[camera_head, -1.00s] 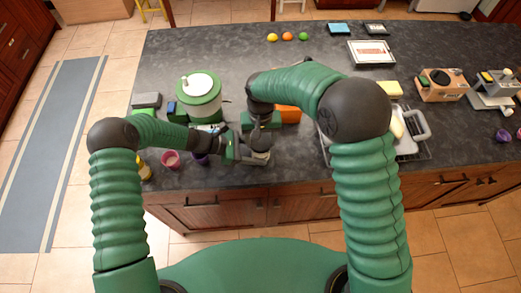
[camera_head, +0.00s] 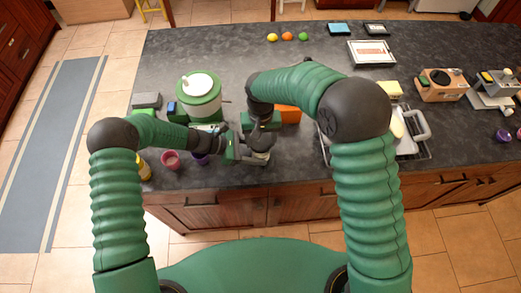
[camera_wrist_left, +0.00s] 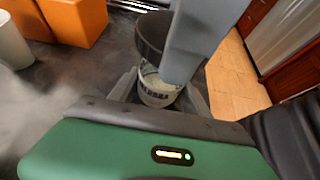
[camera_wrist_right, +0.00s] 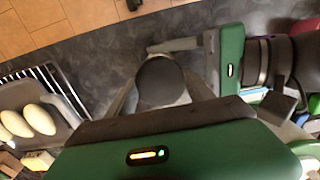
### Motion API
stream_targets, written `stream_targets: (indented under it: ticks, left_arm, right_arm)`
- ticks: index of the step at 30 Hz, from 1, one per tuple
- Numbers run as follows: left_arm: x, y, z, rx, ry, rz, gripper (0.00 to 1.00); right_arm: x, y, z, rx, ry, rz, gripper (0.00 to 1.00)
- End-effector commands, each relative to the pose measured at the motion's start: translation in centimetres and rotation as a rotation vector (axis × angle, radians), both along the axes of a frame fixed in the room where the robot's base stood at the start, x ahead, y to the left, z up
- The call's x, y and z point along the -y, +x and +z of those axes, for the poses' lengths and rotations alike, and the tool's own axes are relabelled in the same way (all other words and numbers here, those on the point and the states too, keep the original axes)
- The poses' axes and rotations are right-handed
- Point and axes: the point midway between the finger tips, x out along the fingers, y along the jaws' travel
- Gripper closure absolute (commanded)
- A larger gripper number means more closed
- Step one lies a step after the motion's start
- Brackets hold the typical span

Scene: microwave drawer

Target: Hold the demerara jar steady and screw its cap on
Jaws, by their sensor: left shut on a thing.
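The demerara jar (camera_wrist_left: 155,93), pale with a dark-lettered label, stands upright between the fingers of my left gripper (camera_head: 256,156), which is shut on it. The dark round cap (camera_wrist_right: 160,82) sits at the jar's top; the left wrist view also shows the dark cap (camera_wrist_left: 151,35) above the label. My right gripper (camera_head: 262,141) is over the jar, with its fingers on either side of the cap. I cannot tell whether they press on it. A grey finger hides part of the jar and cap in the left wrist view. In the head view my grippers hide most of the jar.
An orange block (camera_head: 289,114) is just right of my right gripper. A pink cup (camera_head: 171,159) is near the front edge at left. A rack with pale items (camera_head: 412,148) lies to the right.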

Motion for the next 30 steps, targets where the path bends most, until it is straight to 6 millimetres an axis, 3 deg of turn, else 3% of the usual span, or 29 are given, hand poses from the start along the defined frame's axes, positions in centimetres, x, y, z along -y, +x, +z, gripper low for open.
stream_targets:
  ticks: [1, 9, 11, 30]
  left_arm:
    - [0.0, 0.0, 0.01, 0.0, 0.0, 0.0, 1.0]
    - [0.01, 0.0, 0.03, 0.0, -0.001, 0.0, 1.0]
    - [0.01, 0.0, 0.03, 0.0, -0.001, 0.0, 1.0]
    - [-0.06, 0.06, 0.01, 0.0, 0.0, 0.002, 1.0]
  right_arm:
    - [0.01, -0.01, -0.01, 0.0, 0.0, 0.0, 0.55]
    - [0.01, -0.01, 0.0, 0.0, 0.0, 0.0, 0.88]
    - [0.01, -0.01, 0.0, 0.0, -0.001, -0.022, 0.88]
    - [0.04, -0.04, -0.01, 0.001, -0.003, -0.995, 0.88]
